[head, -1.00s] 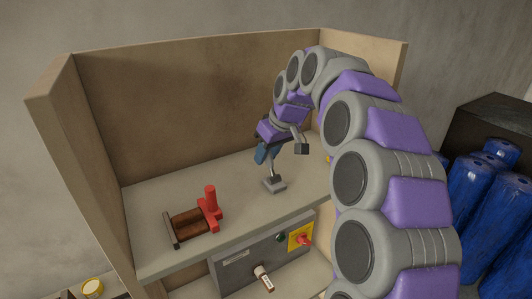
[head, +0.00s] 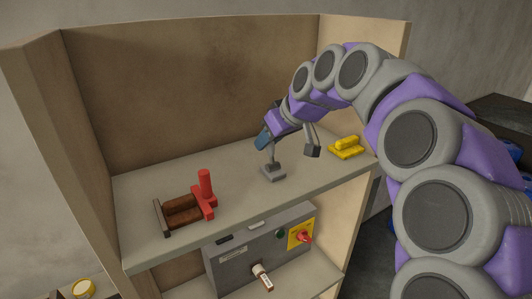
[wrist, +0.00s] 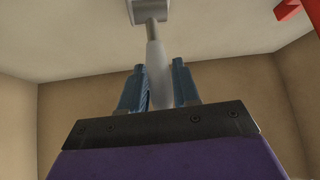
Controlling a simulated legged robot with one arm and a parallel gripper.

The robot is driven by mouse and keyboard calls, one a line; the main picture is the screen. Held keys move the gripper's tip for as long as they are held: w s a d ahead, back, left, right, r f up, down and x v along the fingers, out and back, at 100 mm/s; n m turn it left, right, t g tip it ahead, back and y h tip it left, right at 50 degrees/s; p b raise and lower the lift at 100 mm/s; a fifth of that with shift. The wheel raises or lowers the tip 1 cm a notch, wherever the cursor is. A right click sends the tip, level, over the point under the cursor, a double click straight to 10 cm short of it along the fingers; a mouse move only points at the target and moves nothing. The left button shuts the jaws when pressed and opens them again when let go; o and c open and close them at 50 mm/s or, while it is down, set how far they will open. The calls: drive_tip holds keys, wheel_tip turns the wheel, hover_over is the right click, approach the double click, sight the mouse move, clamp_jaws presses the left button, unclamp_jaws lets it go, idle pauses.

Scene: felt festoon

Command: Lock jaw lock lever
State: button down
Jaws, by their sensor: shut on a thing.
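A grey lever on a small square base (head: 272,173) stands on the upper shelf; I take it for the jaw lock lever, though no label shows. My gripper (head: 263,141), with blue fingers, reaches down from the right and is shut on the lever's upper part. In the wrist view the pale grey lever handle (wrist: 156,72) lies between the two blue fingers of my gripper (wrist: 158,85), and the base shows at the top. In the head view the fingers hide the handle's upper end; the visible shaft looks about upright.
A brown block with a red upright handle (head: 206,190) sits left on the shelf (head: 240,205). A yellow piece (head: 345,148) lies at the right. Wooden walls enclose the back and sides.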

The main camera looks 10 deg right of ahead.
sight(271, 148)
drive_tip(key=t+b, duration=0.1)
drive_tip(key=b, duration=0.1)
drive_tip(key=s+t+y+b, duration=0.1)
drive_tip(key=b, duration=0.1)
drive_tip(key=s+t+b, duration=0.1)
drive_tip(key=b, duration=0.1)
drive_tip(key=shift+s+d+f, duration=0.2)
drive_tip(key=shift+d+f, duration=0.1)
drive_tip(key=t+b, duration=0.1)
drive_tip(key=b, duration=0.1)
drive_tip(key=s+t+y+b, duration=0.1)
drive_tip(key=b, duration=0.2)
drive_tip(key=s+t+b, duration=0.1)
drive_tip(key=b, duration=0.1)
drive_tip(key=shift+d+f+n+t+y, duration=0.25)
drive_tip(key=shift+d+n+t+y, duration=0.05)
drive_tip(key=shift+n, duration=0.1)
drive_tip(key=b, duration=0.1)
drive_tip(key=t+b, duration=0.1)
drive_tip(key=b, duration=0.1)
drive_tip(key=shift+s+d+y, duration=0.2)
drive_tip(key=shift+s+y, duration=0.1)
drive_tip(key=shift+s, duration=0.05)
drive_tip(key=c, duration=0.9)
unclamp_jaws()
drive_tip(key=shift+d, duration=0.1)
drive_tip(key=shift+r, duration=0.1)
drive_tip(key=shift+s, duration=0.1)
